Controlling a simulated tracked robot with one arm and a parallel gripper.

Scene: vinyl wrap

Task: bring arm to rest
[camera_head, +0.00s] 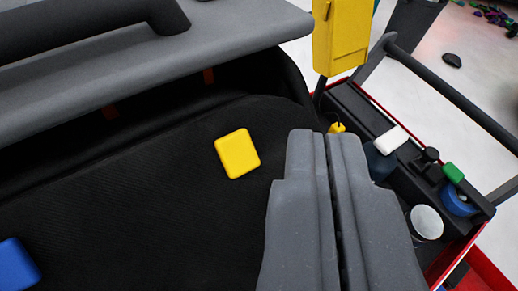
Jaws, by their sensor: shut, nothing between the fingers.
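My gripper (328,140) shows at the lower middle of the view, its two grey fingers side by side with only a thin dark line between them. It is shut and empty. Its tips lie to the right of a yellow rounded block (237,153), apart from it in the picture. The rest of my arm is out of view.
The yellow block and a blue piece (17,266) lie on a black fabric surface (120,190). A grey panel (230,25) with a dark handle crosses the top left. At right, a red-edged cart (470,240) holds several small items and a dark rail (450,90); a yellow case (341,35) stands upright.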

